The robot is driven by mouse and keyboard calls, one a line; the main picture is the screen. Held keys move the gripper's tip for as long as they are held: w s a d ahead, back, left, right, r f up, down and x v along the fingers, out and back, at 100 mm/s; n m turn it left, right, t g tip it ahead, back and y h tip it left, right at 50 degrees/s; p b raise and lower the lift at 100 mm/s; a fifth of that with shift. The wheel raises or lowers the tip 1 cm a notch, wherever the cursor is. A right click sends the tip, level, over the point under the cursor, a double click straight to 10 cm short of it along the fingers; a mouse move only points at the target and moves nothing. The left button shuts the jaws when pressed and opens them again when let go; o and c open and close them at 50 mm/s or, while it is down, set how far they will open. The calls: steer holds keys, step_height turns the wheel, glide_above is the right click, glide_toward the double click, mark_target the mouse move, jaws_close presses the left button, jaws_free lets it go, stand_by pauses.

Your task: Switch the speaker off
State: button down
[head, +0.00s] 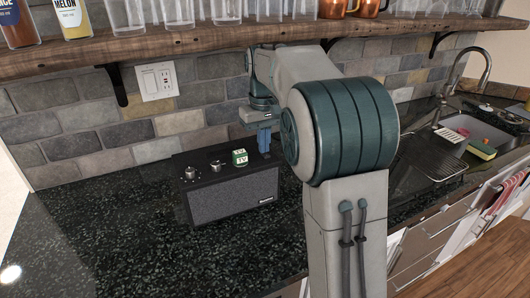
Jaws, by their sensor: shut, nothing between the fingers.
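The speaker (234,194) is a black box with a grey front grille, standing on the dark counter near the tiled wall. On its top are silver knobs (191,173) at the left, another small control (217,165) near the middle, and a small green and white cube marked "TV" (240,157) to the right of them. My gripper (264,150) points down at the right end of the speaker's top, with its blue fingers together and empty. I cannot tell whether the fingertips touch the speaker. Whether the speaker is on cannot be seen.
A wooden shelf (190,38) with glasses, bottles and copper mugs hangs above the speaker. A wall outlet (155,81) is behind it. The counter (100,240) is clear to the left and front. A sink (470,135) is at the right.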

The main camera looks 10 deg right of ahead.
step_height(320, 180, up, 7)
steer(key=p, duration=0.5)
steer(key=shift+f+p, duration=0.15)
steer(key=shift+p, duration=0.2)
steer(key=s+f+m+t, duration=0.1)
steer(key=s+f, duration=0.2)
steer(key=s, duration=1)
steer(key=s+f+m+t, duration=0.1)
steer(key=s+f, duration=0.3)
steer(key=s, duration=1)
steer(key=shift+f+t, duration=0.2)
steer(key=shift+t, duration=0.4)
